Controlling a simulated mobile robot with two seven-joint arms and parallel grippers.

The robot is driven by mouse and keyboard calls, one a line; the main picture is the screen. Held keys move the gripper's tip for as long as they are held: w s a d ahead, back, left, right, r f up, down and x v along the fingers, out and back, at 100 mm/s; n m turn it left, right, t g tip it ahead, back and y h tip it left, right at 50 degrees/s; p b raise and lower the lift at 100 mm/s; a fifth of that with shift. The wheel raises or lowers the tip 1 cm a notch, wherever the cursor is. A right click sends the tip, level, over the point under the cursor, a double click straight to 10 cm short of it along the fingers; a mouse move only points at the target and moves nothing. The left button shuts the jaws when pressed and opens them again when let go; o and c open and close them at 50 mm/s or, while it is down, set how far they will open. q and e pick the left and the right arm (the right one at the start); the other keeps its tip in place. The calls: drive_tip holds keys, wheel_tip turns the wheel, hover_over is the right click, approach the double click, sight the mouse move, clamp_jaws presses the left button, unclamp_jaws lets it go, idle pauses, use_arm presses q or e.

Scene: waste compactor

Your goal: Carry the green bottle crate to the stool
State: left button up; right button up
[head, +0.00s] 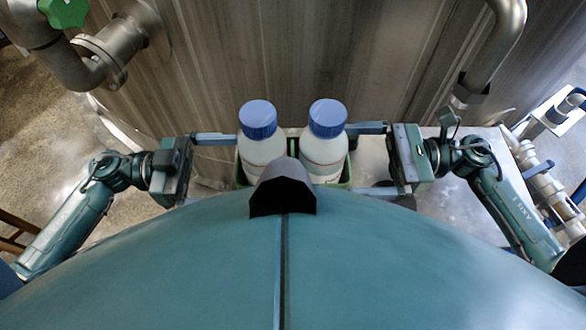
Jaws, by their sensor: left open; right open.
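The green bottle crate (346,177) is in the middle of the head view, partly hidden by my own body in front. Two white bottles with blue caps, one on the left (259,149) and one on the right (324,154), stand upright in it. My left gripper (231,168) is open at the crate's left side, its fingers pointing right towards it. My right gripper (354,160) is open at the crate's right side, its fingers pointing left. I cannot tell whether the fingers touch the crate. No stool can be clearly made out.
A large metal tank (300,60) rises just behind the crate. Pipes run at the upper left (105,60) and upper right (500,45), the left one with a green valve handle (64,12). A pale grey surface (440,205) lies right of the crate. Brown wooden bars (14,232) show at the left edge.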

use_arm(q)
drive_tip(key=shift+d, duration=2.6)
use_arm(e)
drive_tip(key=shift+a, duration=2.6)
use_arm(q)
drive_tip(key=shift+c, duration=0.2)
use_arm(e)
drive_tip(key=shift+c, duration=0.2)
use_arm(q)
drive_tip(key=c, duration=0.9)
use_arm(e)
drive_tip(key=c, duration=0.9)
drive_tip(key=shift+r, duration=0.1)
